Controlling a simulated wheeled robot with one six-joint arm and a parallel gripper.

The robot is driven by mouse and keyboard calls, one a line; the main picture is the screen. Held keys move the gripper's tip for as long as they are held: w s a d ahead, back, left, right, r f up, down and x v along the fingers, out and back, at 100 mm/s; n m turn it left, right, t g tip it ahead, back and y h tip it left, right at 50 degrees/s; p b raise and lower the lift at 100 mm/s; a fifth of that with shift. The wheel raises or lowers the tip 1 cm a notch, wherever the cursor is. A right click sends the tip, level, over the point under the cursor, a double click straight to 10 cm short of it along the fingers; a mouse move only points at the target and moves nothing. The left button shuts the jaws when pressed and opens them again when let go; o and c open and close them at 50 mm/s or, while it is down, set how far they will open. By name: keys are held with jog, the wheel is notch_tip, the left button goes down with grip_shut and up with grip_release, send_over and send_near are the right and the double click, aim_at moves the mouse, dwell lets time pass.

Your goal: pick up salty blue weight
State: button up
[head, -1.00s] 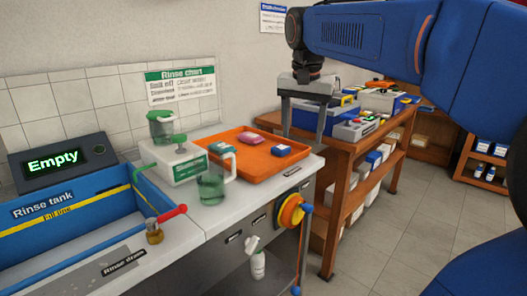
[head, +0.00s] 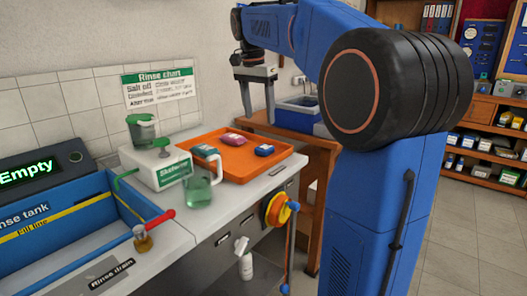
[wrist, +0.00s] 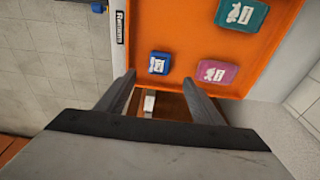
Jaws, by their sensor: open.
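A small blue weight (head: 264,150) with a pale label lies on the right part of an orange tray (head: 238,168). It also shows in the wrist view (wrist: 159,64), near the tray's edge, with white marks on its top. I cannot tell whether the white is salt. My gripper (head: 258,113) is open and empty, pointing down, above and apart from the weight. In the wrist view its two fingers (wrist: 159,80) frame the tray edge, with the blue weight just past the tips. A pink weight (wrist: 218,73) and a teal weight (wrist: 242,14) lie nearby on the tray.
A pitcher (head: 199,189) and the white shaker machine (head: 155,168) stand left of the tray. The blue rinse tank (head: 60,228) is at the far left. A wooden bench with a blue bin (head: 298,114) stands behind to the right.

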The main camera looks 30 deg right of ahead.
send_over(264, 147)
jog(key=a, duration=0.1)
notch_tip(264, 147, down, 6)
jog(key=shift+s+a+f, duration=0.15)
jog(key=shift+f, duration=0.05)
jog(key=f, duration=0.1)
jog(key=d+f, duration=0.1)
jog(key=f, duration=0.1)
jog(key=shift+d+f, duration=0.1)
jog(key=shift+f, duration=0.2)
jog(key=shift+w+f, duration=0.2)
jog(key=shift+f, duration=0.5)
grip_shut()
